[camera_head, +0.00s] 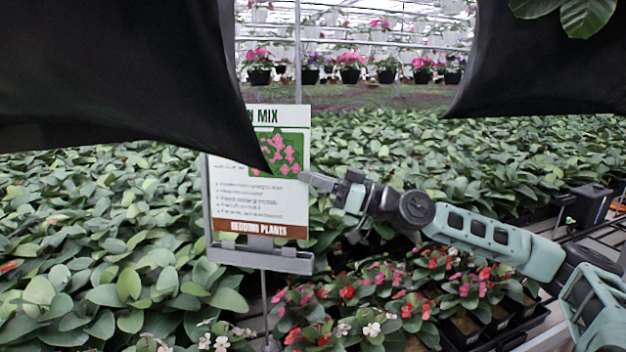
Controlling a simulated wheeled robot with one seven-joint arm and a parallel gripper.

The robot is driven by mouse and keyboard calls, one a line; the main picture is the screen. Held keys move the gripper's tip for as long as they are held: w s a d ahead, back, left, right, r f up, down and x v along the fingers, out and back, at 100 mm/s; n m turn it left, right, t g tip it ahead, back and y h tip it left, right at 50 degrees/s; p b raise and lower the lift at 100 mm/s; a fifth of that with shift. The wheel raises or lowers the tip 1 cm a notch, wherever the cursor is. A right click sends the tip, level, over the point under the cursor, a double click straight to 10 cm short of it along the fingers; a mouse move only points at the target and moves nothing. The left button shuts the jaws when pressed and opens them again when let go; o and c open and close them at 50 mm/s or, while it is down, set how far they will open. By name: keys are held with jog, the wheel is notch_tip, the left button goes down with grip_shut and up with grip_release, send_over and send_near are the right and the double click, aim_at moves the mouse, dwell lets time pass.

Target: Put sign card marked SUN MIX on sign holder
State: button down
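The sign card (262,205) is white with a brown "BEDDING PLANTS" band at the bottom and a picture of pink flowers. Only the end of its title, "MIX", shows clearly; a black shape hides its upper left. The card stands upright against the grey sign holder (262,260), above its bottom lip, and I cannot tell whether it is seated. My gripper (325,188) is at the card's right edge, with a fingertip at that edge. The other finger is not clear, so I cannot tell whether it grips the card.
Large black shapes (110,75) block the upper left and upper right. Green potted plants (430,140) fill the benches. Red, pink and white flowers (385,295) in dark trays (500,325) stand below my arm. Hanging pots (350,75) line the back.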

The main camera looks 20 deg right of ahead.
jog(key=shift+s+a+f+b, duration=0.1)
jog(key=shift+s+f+b, duration=0.1)
jog(key=shift+f+b, duration=1.65)
jog(key=shift+r, duration=0.15)
notch_tip(320, 180, down, 3)
jog(key=b, duration=0.4)
jog(key=shift+s+a, duration=0.1)
jog(key=shift+s, duration=0.05)
jog(key=c, duration=1.6)
grip_release()
jog(key=shift+o, duration=0.2)
jog(key=b+v, duration=0.5)
jog(key=v, duration=1.2)
jog(key=shift+b, duration=0.4)
